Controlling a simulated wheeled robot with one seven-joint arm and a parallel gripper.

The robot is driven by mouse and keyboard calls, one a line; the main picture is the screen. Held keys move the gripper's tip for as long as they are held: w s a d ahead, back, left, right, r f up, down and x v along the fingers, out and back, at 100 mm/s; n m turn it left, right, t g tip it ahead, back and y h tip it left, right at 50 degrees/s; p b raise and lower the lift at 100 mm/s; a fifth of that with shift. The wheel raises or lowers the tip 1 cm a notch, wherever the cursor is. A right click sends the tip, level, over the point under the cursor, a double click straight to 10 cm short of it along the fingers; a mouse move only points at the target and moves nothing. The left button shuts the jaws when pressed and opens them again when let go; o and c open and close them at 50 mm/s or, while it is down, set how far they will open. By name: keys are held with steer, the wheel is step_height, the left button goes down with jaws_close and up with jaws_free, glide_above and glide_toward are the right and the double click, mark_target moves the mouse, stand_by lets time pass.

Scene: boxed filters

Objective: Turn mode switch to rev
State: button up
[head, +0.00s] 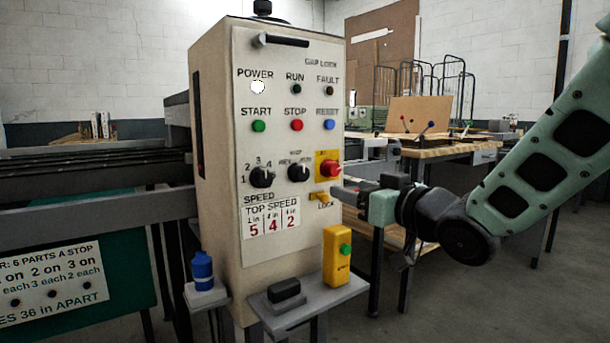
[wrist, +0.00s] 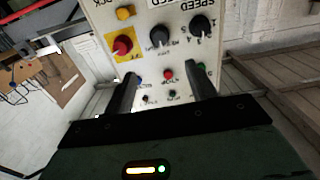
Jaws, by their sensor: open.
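The mode switch (head: 299,172) is a black rotary knob in the middle of the control box's front. Small labels surround it; the left one appears to read REV. I cannot tell surely which label it points to. In the wrist view, where the panel is upside down, the mode switch (wrist: 160,37) lies beyond the fingertips, between their lines. My gripper (head: 343,191) is just right of the panel in the head view, below the red emergency button. In the wrist view my gripper (wrist: 166,78) has its fingers apart with nothing between them.
The black speed knob (head: 262,177) is left of the switch. The red emergency button (head: 330,168) on its yellow plate is right of it, above a yellow lock tab (head: 319,198). Start, stop and reset buttons sit above. A shelf (head: 310,301) holds a yellow pendant (head: 337,257).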

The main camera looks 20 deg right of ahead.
mark_target(304, 175)
steer(key=p+x, duration=1.4)
steer(key=x, duration=0.2)
steer(key=shift+w+a+f, duration=0.1)
steer(key=shift+w, duration=0.15)
steer(key=c, duration=1)
